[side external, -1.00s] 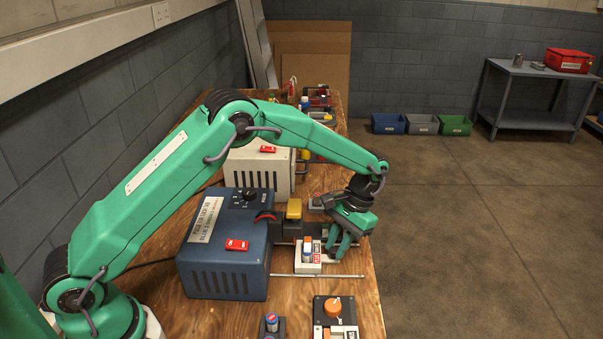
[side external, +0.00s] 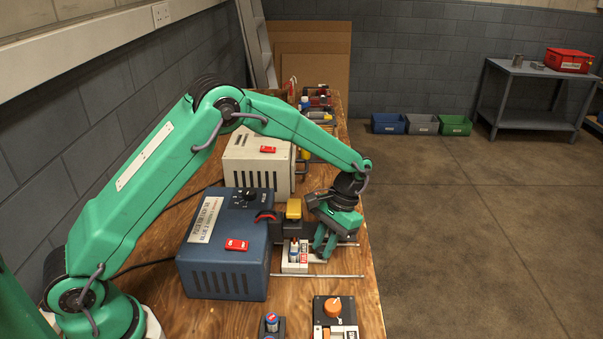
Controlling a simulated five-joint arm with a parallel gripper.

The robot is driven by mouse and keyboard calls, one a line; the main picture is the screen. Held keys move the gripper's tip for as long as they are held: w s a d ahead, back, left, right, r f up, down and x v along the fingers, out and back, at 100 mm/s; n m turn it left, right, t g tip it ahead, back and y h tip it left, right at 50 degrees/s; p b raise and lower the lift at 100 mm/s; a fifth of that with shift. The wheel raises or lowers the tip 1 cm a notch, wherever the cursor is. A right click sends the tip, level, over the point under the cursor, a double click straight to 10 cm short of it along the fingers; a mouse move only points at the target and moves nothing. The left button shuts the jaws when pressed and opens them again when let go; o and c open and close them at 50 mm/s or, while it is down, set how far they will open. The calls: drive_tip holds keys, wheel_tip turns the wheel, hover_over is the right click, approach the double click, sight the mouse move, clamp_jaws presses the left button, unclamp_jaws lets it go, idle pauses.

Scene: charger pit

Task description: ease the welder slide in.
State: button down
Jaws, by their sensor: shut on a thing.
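The blue welder box (side external: 222,272) stands on the bench, with a pale label and a red tag on top. The slide (side external: 292,267) is a small white carriage with a red label, between two metal rails at the box's right side. My gripper (side external: 320,254) points down at the slide's right end and is shut on it. The exact contact is hidden behind the green fingers. The slide's left end is close to the box; whether they touch is too small to tell.
A cream box (side external: 255,165) stands farther back. A black unit with an orange knob (side external: 332,306) is at the front right. Bare wood lies in front of the blue box.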

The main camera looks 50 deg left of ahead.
drive_tip(key=shift+s+a, duration=0.25)
drive_tip(key=shift+a, duration=0.1)
drive_tip(key=c, duration=1.3)
unclamp_jaws()
drive_tip(key=shift+o, duration=0.2)
drive_tip(key=shift+d, duration=0.1)
drive_tip(key=shift+w+r, duration=0.1)
drive_tip(key=shift+w+d+r, duration=0.1)
drive_tip(key=shift+w+r, duration=0.05)
drive_tip(key=shift+r, duration=0.15)
drive_tip(key=v, duration=0.7)
